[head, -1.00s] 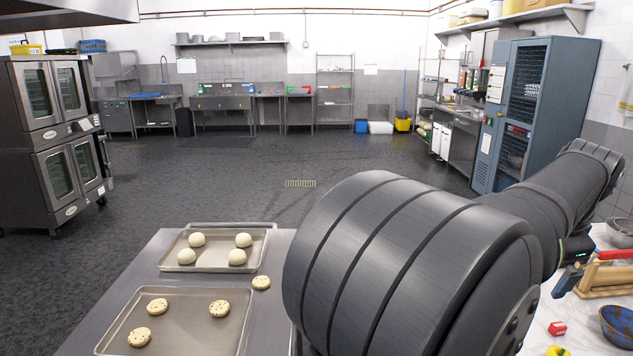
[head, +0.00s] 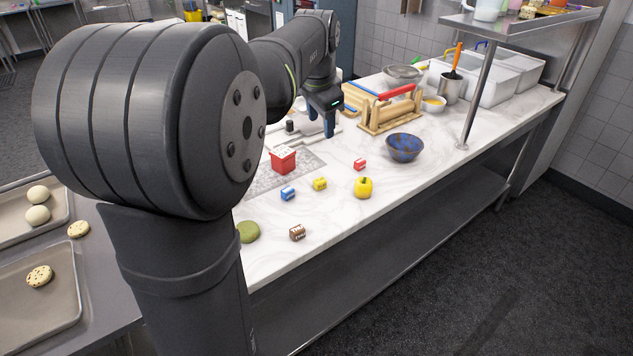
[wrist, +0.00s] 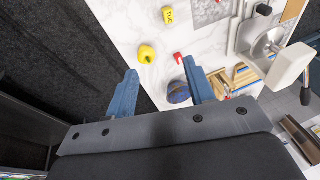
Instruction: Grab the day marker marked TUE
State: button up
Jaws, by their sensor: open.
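The yellow day marker (head: 320,184) lies on the white marble counter, between a blue marker and a red marker. In the wrist view the yellow marker (wrist: 168,15) shows near the top edge, and its dark lettering reads TUE. My gripper (head: 331,124) is above the far part of the counter, left of the wooden rack. In the wrist view its blue fingers (wrist: 160,69) are spread wide with nothing held between them. The yellow marker lies beyond the fingertips, apart from them.
Blue (head: 288,193), red (head: 360,164) and brown (head: 297,232) markers lie nearby. A yellow pepper (head: 363,188), a blue bowl (head: 404,147), a red box (head: 283,160) and a wooden rack (head: 391,113) also stand on the counter. Bare marble surrounds the yellow marker.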

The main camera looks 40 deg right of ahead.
jog(key=w+f+g+h, duration=0.2)
jog(key=w+f+g, duration=0.1)
jog(key=w+f, duration=0.55)
send_over(319, 180)
jog(key=a, duration=0.2)
jog(key=f, duration=1.1)
jog(key=shift+s+f, duration=0.25)
jog(key=shift+f, duration=0.15)
jog(key=shift+w+x, duration=0.2)
jog(key=shift+x, duration=1.05)
jog(key=shift+w+x, duration=0.25)
jog(key=shift+x, duration=1.05)
jog(key=shift+a, duration=0.1)
jog(key=c, duration=1.1)
jog(key=shift+o, duration=0.2)
